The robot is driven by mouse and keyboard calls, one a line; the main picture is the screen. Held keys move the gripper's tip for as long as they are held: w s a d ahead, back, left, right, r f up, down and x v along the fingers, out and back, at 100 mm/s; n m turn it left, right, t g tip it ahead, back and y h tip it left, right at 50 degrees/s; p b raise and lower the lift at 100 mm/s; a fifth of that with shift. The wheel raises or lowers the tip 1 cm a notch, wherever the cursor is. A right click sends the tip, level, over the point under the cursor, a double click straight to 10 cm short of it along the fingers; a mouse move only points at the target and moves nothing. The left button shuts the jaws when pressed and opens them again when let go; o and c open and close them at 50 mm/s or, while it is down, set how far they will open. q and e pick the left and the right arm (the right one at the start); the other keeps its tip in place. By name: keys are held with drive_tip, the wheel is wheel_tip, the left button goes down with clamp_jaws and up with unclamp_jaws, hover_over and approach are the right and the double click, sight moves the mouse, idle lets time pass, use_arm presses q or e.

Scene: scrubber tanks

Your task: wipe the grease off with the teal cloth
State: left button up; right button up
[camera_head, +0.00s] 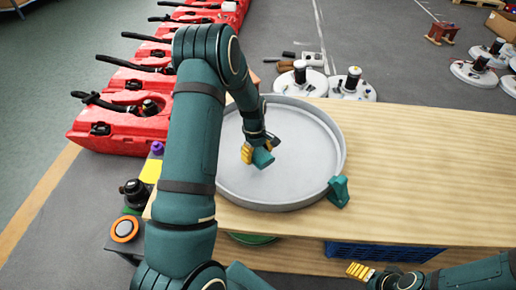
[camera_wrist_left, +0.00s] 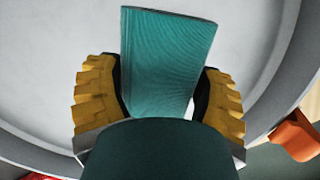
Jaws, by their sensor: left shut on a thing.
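The teal cloth (camera_wrist_left: 168,60) is a folded, ribbed block between the yellow fingers of my left gripper (camera_wrist_left: 160,100), which is shut on it. In the head view my left gripper (camera_head: 255,152) is inside a round grey tray (camera_head: 335,130), with the cloth (camera_head: 263,158) low over or on the tray floor; I cannot tell if it touches. No clear grease mark shows on the visible grey floor; my arm hides part of the tray's left side. My right gripper (camera_head: 361,271) is low at the front, off the table, and its opening is unclear.
The tray stands on a wooden table (camera_head: 430,165), clear on its right side. A teal piece (camera_head: 339,191) sits at the tray's right rim. Red tanks (camera_head: 115,125) line the left. A blue crate (camera_head: 385,252) is under the table. Several round white units stand behind.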

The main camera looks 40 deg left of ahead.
use_arm(q)
drive_tip(key=shift+r+p, duration=0.9)
drive_tip(key=shift+r, duration=0.8)
use_arm(e)
drive_tip(key=shift+w+d+r, duration=0.25)
drive_tip(key=shift+w+r, duration=0.05)
drive_tip(key=shift+r, duration=0.25)
drive_tip(key=shift+w+d+r, duration=0.25)
drive_tip(key=shift+r, duration=0.3)
use_arm(q)
drive_tip(key=shift+f, duration=0.1)
